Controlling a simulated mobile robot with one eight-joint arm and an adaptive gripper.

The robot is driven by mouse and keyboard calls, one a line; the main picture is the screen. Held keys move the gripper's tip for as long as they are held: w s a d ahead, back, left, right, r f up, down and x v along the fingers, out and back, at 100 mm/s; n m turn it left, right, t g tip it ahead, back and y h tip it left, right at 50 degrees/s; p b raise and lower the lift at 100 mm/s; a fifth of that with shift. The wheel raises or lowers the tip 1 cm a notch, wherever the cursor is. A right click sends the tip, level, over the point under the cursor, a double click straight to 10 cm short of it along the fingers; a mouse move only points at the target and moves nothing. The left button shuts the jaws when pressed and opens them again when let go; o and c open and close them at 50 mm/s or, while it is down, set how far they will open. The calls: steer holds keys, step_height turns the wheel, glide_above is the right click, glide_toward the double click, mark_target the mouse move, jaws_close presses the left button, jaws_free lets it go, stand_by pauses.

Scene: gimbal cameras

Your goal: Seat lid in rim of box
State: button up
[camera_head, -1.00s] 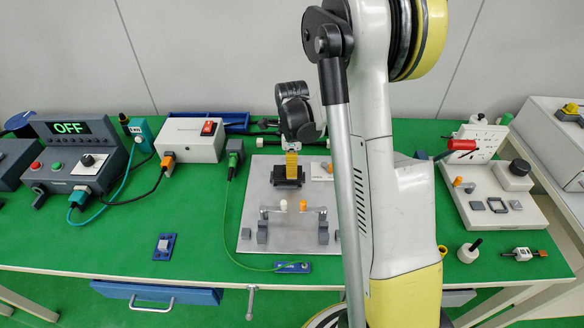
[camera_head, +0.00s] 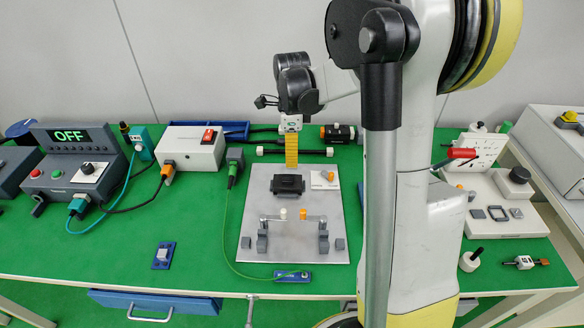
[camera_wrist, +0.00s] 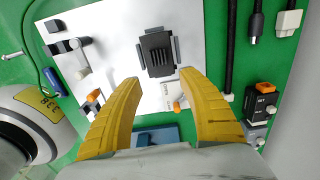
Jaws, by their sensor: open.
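A black ribbed block (camera_head: 288,184), which looks like the lid on its box, lies on the grey plate (camera_head: 262,205). It also shows in the wrist view (camera_wrist: 157,53), with small grey pieces around its sides. I cannot tell lid from box clearly, nor whether the lid lies flush in the rim. My gripper (camera_head: 291,166) has yellow fingers and hangs above and behind the block, apart from it. In the wrist view my gripper (camera_wrist: 160,78) is open with nothing between its fingers.
Grey brackets with a white knob (camera_head: 283,214) and an orange knob (camera_head: 303,214) stand at the plate's front. A small white block (camera_head: 324,180) is right of the black block. A black bar (camera_head: 300,152) lies behind the plate.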

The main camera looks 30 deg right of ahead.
steer(key=shift+r, duration=1.25)
steer(key=s+a+r+n+t, duration=0.3)
steer(key=s+a+n, duration=0.5)
steer(key=n, duration=0.4)
steer(key=s+a+r+n+t, duration=0.4)
steer(key=s+a+n, duration=0.4)
steer(key=n, duration=0.4)
steer(key=shift+s+a+n, duration=0.3)
steer(key=shift+s+n, duration=0.1)
steer(key=shift+s, duration=0.15)
steer(key=shift+r, duration=0.1)
